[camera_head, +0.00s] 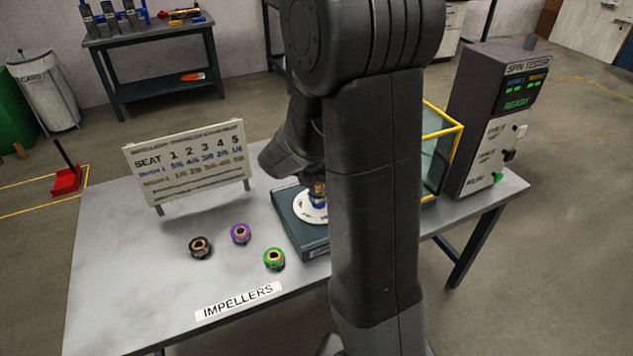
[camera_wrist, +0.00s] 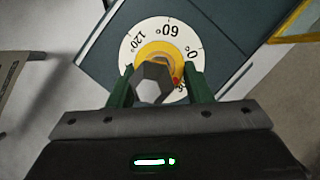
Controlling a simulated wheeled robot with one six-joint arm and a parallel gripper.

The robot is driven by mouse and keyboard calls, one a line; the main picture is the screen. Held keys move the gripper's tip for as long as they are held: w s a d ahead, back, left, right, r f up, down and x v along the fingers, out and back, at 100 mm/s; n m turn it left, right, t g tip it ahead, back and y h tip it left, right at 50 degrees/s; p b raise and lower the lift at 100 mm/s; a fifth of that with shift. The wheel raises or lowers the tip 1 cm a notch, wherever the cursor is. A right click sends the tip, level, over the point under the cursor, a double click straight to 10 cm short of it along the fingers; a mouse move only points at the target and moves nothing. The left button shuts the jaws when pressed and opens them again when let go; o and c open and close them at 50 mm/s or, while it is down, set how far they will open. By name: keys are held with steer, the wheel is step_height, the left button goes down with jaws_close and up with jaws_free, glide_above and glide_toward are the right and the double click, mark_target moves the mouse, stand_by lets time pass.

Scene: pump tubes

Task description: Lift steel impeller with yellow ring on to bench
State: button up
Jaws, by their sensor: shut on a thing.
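In the wrist view, the green fingers of my gripper (camera_wrist: 160,90) are closed on a steel, hexagon-topped impeller (camera_wrist: 153,82). A yellow ring (camera_wrist: 153,55) shows around its far side. It is over a white degree dial (camera_wrist: 137,37), and I cannot tell whether it touches what is beneath. In the head view, the dial (camera_head: 309,213) sits on a dark blue-grey base (camera_head: 290,218) on the bench (camera_head: 110,285). A small orange and blue part shows above the dial. My arm hides the gripper and most of the dial there.
Black (camera_head: 200,247), purple (camera_head: 240,233) and green (camera_head: 274,258) ringed impellers stand on the bench left of the base, by an IMPELLERS label (camera_head: 238,301). A seat chart (camera_head: 187,163) stands behind. A yellow-framed box (camera_head: 437,150) and spin tester (camera_head: 490,115) are on the right.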

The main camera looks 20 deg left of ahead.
step_height(320, 180, up, 15)
steer(key=p, duration=1.6)
stand_by(1.2)
